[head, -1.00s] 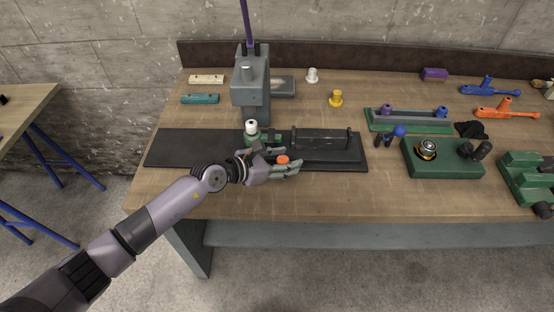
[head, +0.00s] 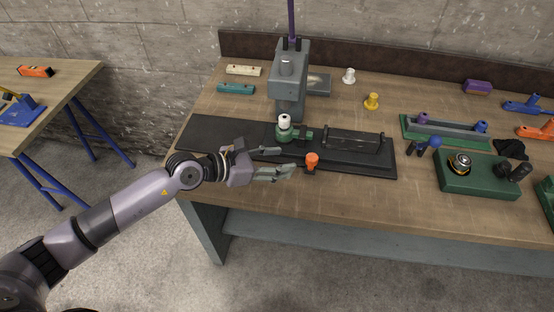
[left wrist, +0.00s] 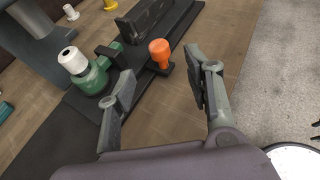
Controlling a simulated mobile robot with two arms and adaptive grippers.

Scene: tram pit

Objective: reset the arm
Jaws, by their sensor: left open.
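My left gripper (head: 283,162) is open and empty over the front edge of the black mat (head: 214,137) on the workbench. An orange knob-shaped piece (head: 312,160) stands just to the right of its fingertips, apart from them. In the left wrist view the orange piece (left wrist: 160,50) shows beyond the two spread fingers (left wrist: 163,95), with nothing between them. A green fixture with a white cap (head: 284,129) stands behind the gripper, and it also shows in the left wrist view (left wrist: 90,72). My right gripper is not in view.
A grey press (head: 291,80) stands behind the mat. A black bracket (head: 354,140) lies on the mat's right part. A green block with a round fitting (head: 480,174) is further right. A second table (head: 62,80) stands at the left, with a floor gap between.

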